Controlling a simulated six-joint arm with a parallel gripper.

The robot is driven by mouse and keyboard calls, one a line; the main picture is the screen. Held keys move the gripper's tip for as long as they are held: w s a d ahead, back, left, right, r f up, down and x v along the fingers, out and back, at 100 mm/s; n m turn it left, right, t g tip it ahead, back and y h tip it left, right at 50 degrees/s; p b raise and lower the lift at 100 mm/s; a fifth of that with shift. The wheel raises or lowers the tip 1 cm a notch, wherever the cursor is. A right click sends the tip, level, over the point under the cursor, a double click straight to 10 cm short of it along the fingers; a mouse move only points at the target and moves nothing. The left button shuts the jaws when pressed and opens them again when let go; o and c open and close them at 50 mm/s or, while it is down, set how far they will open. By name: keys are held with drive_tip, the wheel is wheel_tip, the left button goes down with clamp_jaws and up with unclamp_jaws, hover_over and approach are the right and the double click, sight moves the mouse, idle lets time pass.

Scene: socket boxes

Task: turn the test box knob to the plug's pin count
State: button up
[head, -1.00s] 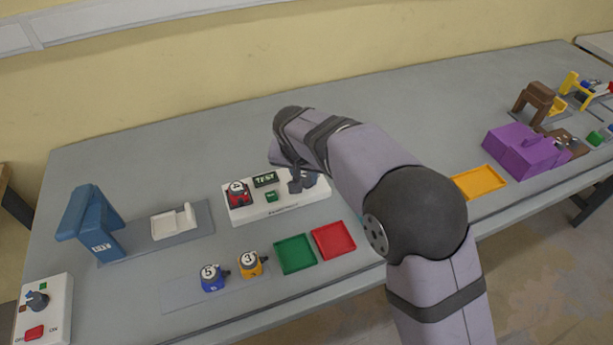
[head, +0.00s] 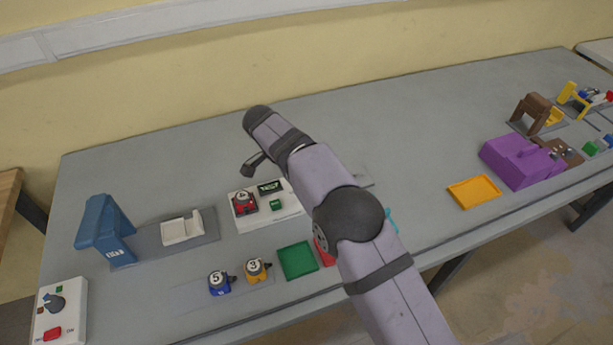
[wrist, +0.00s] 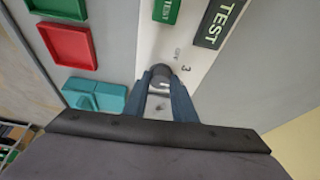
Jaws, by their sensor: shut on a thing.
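The white test box (head: 288,211) stands mid-table, with a green TEST sign (head: 270,187) and a green button (head: 275,204). A red plug marked 4 (head: 244,202) sits at its left end. My gripper (wrist: 162,82) is shut on the grey knob (wrist: 162,71) at the box's other end, in the wrist view. A printed 3 (wrist: 186,68) and a small word, too small to read surely, show beside the knob. The knob's pointer cannot be made out. In the head view my arm hides the knob and fingers.
A blue plug marked 5 (head: 219,282) and an orange plug marked 3 (head: 257,270) stand in front, beside a green tray (head: 298,260) and a partly hidden red tray (head: 324,254). A teal object (wrist: 95,96) lies near the box. A blue stand (head: 105,230) is left.

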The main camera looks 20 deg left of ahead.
drive_tip(key=shift+r+m+g+p, duration=0.1)
drive_tip(key=shift+m+g+p, duration=0.2)
drive_tip(key=shift+m+p, duration=0.55)
drive_tip(key=shift+m+h, duration=0.25)
drive_tip(key=shift+h, duration=0.05)
drive_tip(key=o, duration=1)
drive_tip(key=shift+o, duration=0.2)
drive_tip(key=shift+a, duration=0.1)
drive_tip(key=shift+a+r, duration=0.15)
drive_tip(key=shift+r, duration=0.2)
drive_tip(key=p+v, duration=0.1)
drive_tip(key=v, duration=0.3)
drive_tip(key=shift+r+p, duration=0.35)
drive_tip(key=shift+r, duration=0.05)
drive_tip(key=p+v, duration=0.1)
drive_tip(key=p, duration=0.2)
drive_tip(key=shift+s+a+r, duration=0.15)
drive_tip(key=shift+s+r, duration=0.05)
drive_tip(key=shift+r, duration=0.05)
